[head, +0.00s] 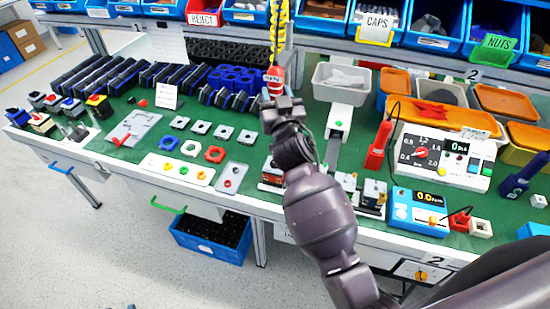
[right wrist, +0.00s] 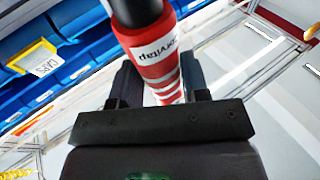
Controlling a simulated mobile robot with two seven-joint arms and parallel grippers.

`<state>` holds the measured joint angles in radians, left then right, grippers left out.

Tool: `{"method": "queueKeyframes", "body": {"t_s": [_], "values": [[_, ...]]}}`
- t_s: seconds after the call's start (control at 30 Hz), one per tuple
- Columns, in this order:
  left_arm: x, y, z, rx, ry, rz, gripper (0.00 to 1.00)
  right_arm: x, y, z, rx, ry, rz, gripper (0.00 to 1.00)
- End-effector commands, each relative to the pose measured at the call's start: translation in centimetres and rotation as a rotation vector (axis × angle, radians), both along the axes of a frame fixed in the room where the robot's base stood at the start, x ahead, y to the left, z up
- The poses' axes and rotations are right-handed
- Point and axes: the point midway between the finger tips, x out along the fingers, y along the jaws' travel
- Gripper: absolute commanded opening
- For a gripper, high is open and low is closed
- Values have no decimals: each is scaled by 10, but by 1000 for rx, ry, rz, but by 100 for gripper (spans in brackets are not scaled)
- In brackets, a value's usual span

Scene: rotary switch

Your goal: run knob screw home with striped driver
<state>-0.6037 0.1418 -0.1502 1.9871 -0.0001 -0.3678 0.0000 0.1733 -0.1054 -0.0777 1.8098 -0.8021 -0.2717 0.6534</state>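The striped driver (head: 274,75), red with white bands, hangs upright from a yellow coiled cord above the bench. My right gripper (head: 272,99) is at its lower part. Small switch assemblies (head: 374,194) stand near the bench's front edge, partly behind my right arm. The knob screw is too small to make out. My left gripper is not in view.
A plain red driver (head: 379,146) stands by a white dial box (head: 445,155). A blue display box (head: 420,212) and a dark blue tool (head: 522,177) are at the right. Knob trays (head: 187,170) lie left. Blue bins (head: 440,25) line the back. Green mat (head: 265,210) is partly clear.

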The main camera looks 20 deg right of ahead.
Motion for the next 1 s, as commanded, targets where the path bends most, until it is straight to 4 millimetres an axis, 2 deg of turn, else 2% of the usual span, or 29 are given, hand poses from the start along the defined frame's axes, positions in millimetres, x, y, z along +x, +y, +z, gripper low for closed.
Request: {"method": "queueKeyframes", "body": {"t_s": [0.03, 0.13, 0.17, 0.47, 1.0], "values": [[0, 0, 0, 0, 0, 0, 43, 0, 0, 0, 0, 0, 0, 34], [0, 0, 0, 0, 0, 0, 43, 0, 0, 0, 0, 0, 0, 18], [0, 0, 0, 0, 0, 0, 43, 0, 0, 0, 0, 0, 0, 16], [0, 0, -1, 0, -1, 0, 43, 0, 0, -1, 0, 0, 0, 16], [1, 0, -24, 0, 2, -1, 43, 0, 0, -29, -1, 2, 0, 16]]}}
